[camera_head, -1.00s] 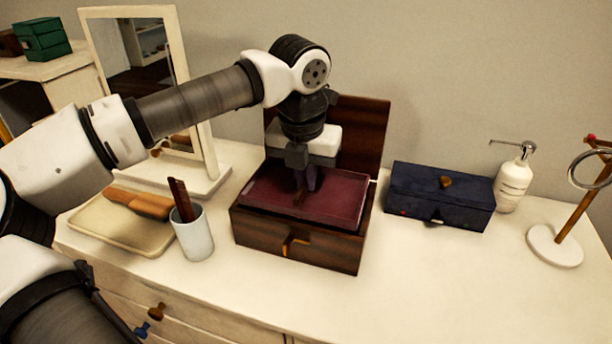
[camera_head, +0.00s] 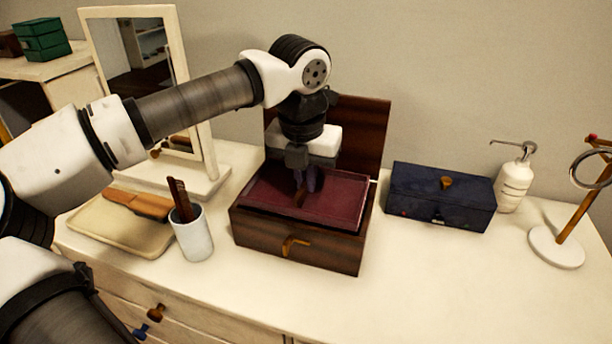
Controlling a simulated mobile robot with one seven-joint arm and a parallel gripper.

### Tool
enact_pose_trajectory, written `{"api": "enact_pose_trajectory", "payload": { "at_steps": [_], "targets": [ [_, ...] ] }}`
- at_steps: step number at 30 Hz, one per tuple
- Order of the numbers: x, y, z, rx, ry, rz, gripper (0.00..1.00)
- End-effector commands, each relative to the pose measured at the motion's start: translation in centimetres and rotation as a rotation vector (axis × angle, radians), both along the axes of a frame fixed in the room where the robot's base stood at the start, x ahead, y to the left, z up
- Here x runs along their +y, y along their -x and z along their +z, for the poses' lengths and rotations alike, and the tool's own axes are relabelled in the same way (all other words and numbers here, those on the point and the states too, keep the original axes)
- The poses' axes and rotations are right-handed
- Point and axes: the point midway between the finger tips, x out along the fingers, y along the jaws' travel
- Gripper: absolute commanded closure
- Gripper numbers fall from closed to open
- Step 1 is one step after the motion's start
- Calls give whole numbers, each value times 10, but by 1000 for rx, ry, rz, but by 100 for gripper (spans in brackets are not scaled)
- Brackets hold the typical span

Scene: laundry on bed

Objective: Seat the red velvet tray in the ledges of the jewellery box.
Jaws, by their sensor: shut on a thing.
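The red velvet tray (camera_head: 335,205) lies within the mouth of the brown wooden jewellery box (camera_head: 325,250), close to level with its rim. The box stands on the dresser top with its lid raised at the back. My gripper (camera_head: 304,190) points down at the middle of the tray and is shut on a part of it, probably a central grip. The fingertips are dark and partly blend with the tray. Whether the tray rests on the ledges cannot be seen, as the ledges are hidden.
A white cup with combs (camera_head: 194,236) stands close left of the box. A beige tray with a brush (camera_head: 110,224) and a mirror (camera_head: 185,182) are further left. A dark blue box (camera_head: 420,200), a soap dispenser (camera_head: 513,185) and a ring stand (camera_head: 555,247) are right. The front right is clear.

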Motion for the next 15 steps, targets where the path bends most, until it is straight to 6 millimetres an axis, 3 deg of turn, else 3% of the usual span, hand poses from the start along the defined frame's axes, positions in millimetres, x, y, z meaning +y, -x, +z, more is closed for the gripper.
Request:
{"api": "enact_pose_trajectory", "payload": {
  "at_steps": [15],
  "targets": [
    [0,0,-14,0,0,0,100]
  ]
}}
